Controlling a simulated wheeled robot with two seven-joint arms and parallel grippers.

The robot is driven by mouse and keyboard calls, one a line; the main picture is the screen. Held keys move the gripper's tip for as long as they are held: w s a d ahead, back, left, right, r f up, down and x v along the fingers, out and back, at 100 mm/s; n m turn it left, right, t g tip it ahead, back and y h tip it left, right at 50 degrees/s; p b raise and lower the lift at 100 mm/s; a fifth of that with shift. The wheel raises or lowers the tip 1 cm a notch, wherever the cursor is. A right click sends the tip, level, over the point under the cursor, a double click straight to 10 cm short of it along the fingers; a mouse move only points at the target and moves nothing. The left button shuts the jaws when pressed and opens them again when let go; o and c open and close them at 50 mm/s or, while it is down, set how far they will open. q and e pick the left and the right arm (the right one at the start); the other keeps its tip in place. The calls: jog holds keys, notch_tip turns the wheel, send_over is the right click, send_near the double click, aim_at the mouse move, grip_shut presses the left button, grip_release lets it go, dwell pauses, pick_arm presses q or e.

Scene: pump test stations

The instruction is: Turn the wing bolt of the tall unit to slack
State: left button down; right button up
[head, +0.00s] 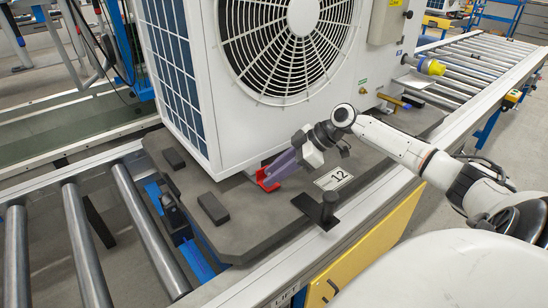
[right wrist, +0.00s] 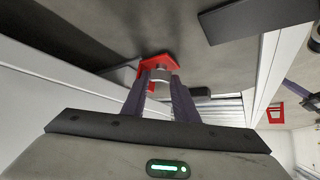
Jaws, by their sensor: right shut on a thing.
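The tall unit (head: 208,80) is a white box with a large round fan grille, standing on a dark pallet (head: 250,235). A red bracket (head: 268,185) sits at its near lower corner. My right gripper (head: 270,176) reaches down to this bracket from the right. In the right wrist view, the two fingers (right wrist: 162,82) are shut on a small pale metal piece, the wing bolt (right wrist: 162,74), just in front of the red bracket (right wrist: 146,66). The fingers hide most of the bolt, so its turn angle cannot be told. My left gripper is not in view.
A number plate 12 (head: 334,179) and a black upright post (head: 328,211) stand right of the bracket. Dark pads (head: 213,208) lie left of it. Roller tracks (head: 86,250) run at left and at the back right. Another red bracket (right wrist: 275,114) shows in the wrist view.

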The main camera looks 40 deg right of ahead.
jog(key=shift+w+d+n+g+y+b, duration=0.15)
jog(key=shift+n+g+y+b, duration=0.4)
jog(key=shift+n+b, duration=0.45)
jog(key=shift+w+d+n+g+y+b, duration=0.1)
jog(key=shift+n+g+y+b, duration=0.25)
jog(key=shift+n+g+b, duration=0.6)
jog(key=shift+n, duration=0.35)
jog(key=o, duration=1.1)
jog(key=shift+a, duration=0.1)
jog(key=shift+c, duration=0.2)
jog(key=p+v, duration=0.1)
jog(key=v, duration=0.9)
jog(key=shift+s, duration=0.15)
